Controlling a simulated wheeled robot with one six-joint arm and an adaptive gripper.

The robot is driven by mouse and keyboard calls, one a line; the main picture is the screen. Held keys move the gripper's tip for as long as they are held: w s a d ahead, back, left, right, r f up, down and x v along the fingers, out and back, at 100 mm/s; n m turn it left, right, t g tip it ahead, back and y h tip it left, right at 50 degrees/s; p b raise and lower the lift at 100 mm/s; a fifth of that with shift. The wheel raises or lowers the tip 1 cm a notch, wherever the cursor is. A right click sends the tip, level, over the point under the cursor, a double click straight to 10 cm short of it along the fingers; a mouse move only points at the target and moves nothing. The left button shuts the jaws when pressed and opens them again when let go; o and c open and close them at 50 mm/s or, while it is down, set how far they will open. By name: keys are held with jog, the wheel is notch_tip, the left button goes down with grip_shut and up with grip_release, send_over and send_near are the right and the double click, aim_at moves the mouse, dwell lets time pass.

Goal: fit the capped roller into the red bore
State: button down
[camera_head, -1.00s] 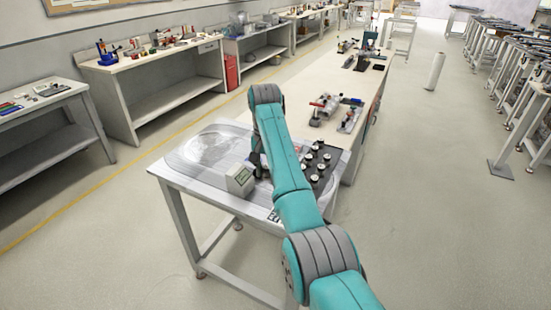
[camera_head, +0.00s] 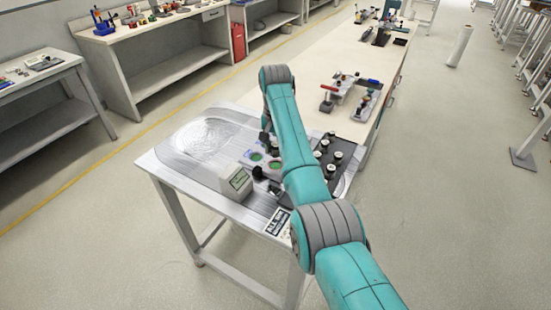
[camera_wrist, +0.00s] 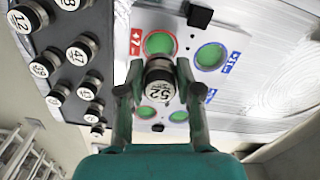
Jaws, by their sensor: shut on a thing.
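My gripper (camera_wrist: 160,91) is shut on a capped roller (camera_wrist: 159,81), a dark cylinder with a metal band and a pale cap marked 52. Just beyond the roller in the wrist view is the red bore (camera_wrist: 160,43), a green-floored hole with a red rim and a red label. The roller covers its near edge; I cannot tell whether they touch. A blue-rimmed bore (camera_wrist: 210,56) lies to its right. Two more green holes show below the roller, partly hidden. In the head view the bore plate (camera_head: 264,161) is partly visible; my arm hides the roller.
A dark tray (camera_head: 341,171) with several capped rollers stands right of my arm. A small box with a display (camera_head: 235,181) sits at the table's front. A black block (camera_wrist: 199,16) stands beyond the bores. The table's left side (camera_head: 190,148) is clear.

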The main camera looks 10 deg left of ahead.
aim_at(275, 167)
jog(key=shift+f, duration=2.5)
jog(key=shift+f, duration=0.1)
jog(key=c, duration=0.8)
grip_release()
jog(key=shift+o, duration=0.2)
notch_tip(275, 167, up, 12)
jog(key=shift+r, duration=0.1)
